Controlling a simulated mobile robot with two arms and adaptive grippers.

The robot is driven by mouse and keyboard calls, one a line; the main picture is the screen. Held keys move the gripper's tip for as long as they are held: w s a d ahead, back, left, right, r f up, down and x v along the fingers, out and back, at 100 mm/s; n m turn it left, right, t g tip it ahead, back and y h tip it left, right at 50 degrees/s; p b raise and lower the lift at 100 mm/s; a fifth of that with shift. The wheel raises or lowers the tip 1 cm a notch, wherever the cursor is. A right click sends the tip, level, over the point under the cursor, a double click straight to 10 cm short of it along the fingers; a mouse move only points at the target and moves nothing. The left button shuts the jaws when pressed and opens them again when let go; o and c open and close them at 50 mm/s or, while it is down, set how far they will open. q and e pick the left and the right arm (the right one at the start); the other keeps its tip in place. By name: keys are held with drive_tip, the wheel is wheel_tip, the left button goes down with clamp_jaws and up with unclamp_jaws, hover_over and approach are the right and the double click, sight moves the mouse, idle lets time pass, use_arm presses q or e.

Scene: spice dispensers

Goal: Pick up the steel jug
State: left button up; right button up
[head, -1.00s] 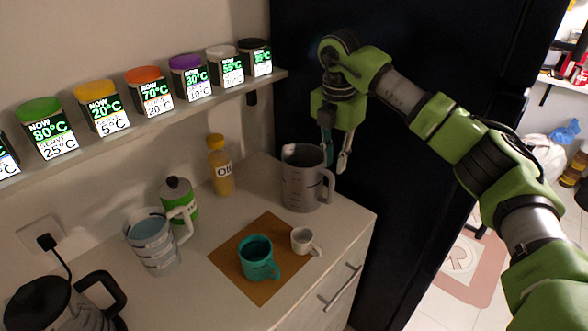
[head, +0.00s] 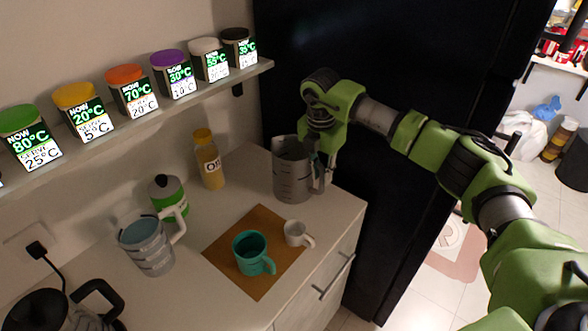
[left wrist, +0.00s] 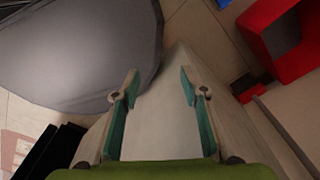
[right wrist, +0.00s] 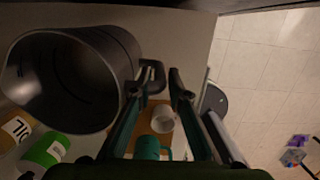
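The steel jug (head: 292,172) stands upright at the back right of the counter, grey with measuring marks. My right gripper (head: 326,160) is at its handle, pointing down. In the right wrist view the jug (right wrist: 75,85) fills the left side, its open top facing the camera. Its handle (right wrist: 153,76) lies between the fingertips of my right gripper (right wrist: 156,86). These fingers are apart; whether either touches the handle I cannot tell. My left gripper (left wrist: 160,78) is open and empty, away from the jug, and out of the head view.
An oil bottle (head: 208,160) stands left of the jug. A teal mug (head: 250,252) and a small white cup (head: 296,233) stand on a brown mat (head: 225,250) in front. A dark fridge (head: 380,60) rises close behind and right of the jug.

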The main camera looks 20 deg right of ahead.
sight(322, 181)
wheel_tip(322, 181, down, 2)
drive_tip(key=shift+f+p, duration=0.15)
drive_tip(key=shift+p, duration=0.2)
drive_tip(key=shift+d+f, duration=0.1)
drive_tip(key=shift+f, duration=0.4)
clamp_jaws()
drive_tip(key=shift+w+r, duration=0.15)
drive_tip(key=shift+r, duration=0.05)
use_arm(q)
drive_tip(key=shift+r, duration=0.7)
drive_tip(key=shift+f, duration=0.15)
use_arm(e)
drive_tip(key=shift+r, duration=0.1)
